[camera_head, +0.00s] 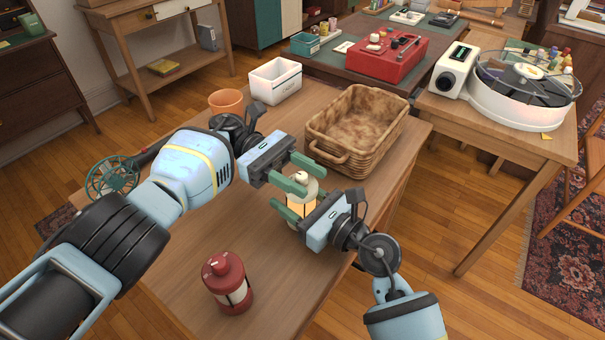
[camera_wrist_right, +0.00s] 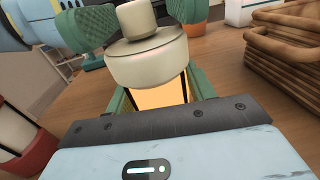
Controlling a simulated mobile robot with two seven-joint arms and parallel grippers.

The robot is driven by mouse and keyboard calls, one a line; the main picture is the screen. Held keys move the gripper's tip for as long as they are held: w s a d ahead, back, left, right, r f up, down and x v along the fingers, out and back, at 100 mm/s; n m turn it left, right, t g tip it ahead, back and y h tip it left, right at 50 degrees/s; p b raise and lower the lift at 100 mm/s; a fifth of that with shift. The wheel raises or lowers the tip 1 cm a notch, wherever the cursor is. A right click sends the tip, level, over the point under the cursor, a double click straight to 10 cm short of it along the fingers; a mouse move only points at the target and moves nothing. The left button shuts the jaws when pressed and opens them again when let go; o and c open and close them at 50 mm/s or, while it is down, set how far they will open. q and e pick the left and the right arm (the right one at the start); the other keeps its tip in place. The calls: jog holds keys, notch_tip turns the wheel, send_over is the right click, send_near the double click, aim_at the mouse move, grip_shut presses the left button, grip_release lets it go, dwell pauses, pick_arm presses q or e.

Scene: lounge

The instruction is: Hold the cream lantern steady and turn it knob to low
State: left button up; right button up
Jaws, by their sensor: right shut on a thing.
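The cream lantern (camera_head: 300,206) stands on the wooden table with its lower part glowing warm yellow. Its cream cap (camera_wrist_right: 147,61) and round top knob (camera_wrist_right: 134,18) show close up in the right wrist view. My right gripper (camera_head: 294,204) is shut on the lantern's body from the near right side; its green fingers flank the glowing part. My left gripper (camera_head: 300,176) is open at the height of the knob, its green fingers spread to either side of it. In the wrist view they look apart from the knob. The knob's setting mark cannot be seen.
A red lantern (camera_head: 228,283) stands near the table's front. A wicker basket (camera_head: 328,155) is close behind the grippers. A white bin (camera_head: 274,82), a terracotta pot (camera_head: 226,101) and a green wheel-like item (camera_head: 112,178) are farther left. Bare tabletop lies between the red lantern and grippers.

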aim_at(302, 175)
pick_arm(q)
jog(key=shift+r, duration=0.1)
pick_arm(e)
jog(key=shift+d, duration=0.1)
pick_arm(q)
jog(key=shift+r, duration=4.95)
pick_arm(e)
jog(key=o, duration=1.3)
jog(key=shift+c, duration=0.2)
